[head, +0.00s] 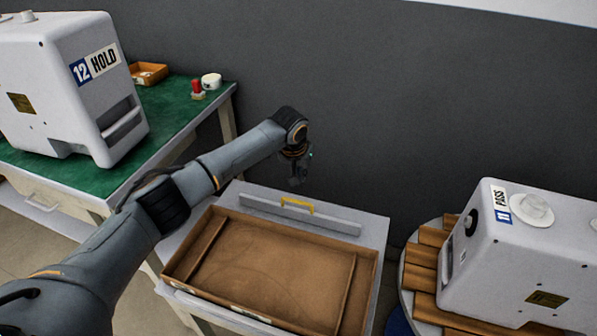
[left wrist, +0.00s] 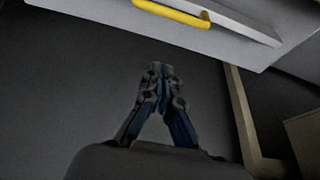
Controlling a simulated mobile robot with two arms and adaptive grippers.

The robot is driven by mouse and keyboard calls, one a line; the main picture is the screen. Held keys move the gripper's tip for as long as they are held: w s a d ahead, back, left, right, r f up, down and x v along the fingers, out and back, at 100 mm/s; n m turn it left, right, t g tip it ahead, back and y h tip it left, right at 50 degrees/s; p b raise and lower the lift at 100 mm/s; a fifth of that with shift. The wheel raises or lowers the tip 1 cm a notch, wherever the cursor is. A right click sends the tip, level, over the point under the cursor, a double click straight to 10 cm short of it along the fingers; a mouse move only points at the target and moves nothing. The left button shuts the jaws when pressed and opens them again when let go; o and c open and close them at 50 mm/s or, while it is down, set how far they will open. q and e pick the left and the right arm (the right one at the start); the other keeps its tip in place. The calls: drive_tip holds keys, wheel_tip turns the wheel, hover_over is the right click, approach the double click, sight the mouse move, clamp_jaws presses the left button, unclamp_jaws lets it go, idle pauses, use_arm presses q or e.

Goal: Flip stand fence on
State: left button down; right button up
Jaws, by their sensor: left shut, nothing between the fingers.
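The stand fence (head: 335,223) is a long pale grey bar along the back of the white stand (head: 373,232), behind the brown tray. I cannot tell whether it lies flat or stands up. A yellow handle (head: 297,205) is on its upper edge, and the handle also shows at the top of the left wrist view (left wrist: 172,13). My left gripper (head: 296,182) is just behind and above the handle, apart from it. In the left wrist view the left gripper's fingertips (left wrist: 158,72) are together and empty, with the handle beyond them. My right gripper is out of view.
The brown tray (head: 265,262) fills most of the stand top. A white machine marked 12 HOLD (head: 65,85) is on a green-topped table (head: 178,102) at left. A white machine marked 11 PASS (head: 520,265) is at right. A dark wall (head: 400,110) is behind.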

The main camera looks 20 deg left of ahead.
sight(297, 210)
use_arm(q)
drive_tip(key=shift+s+f, duration=0.4)
drive_tip(key=shift+f, duration=0.4)
drive_tip(key=shift+s+f, duration=0.4)
drive_tip(key=shift+f, duration=0.45)
drive_tip(key=shift+s+f, duration=0.4)
drive_tip(key=shift+f, duration=0.4)
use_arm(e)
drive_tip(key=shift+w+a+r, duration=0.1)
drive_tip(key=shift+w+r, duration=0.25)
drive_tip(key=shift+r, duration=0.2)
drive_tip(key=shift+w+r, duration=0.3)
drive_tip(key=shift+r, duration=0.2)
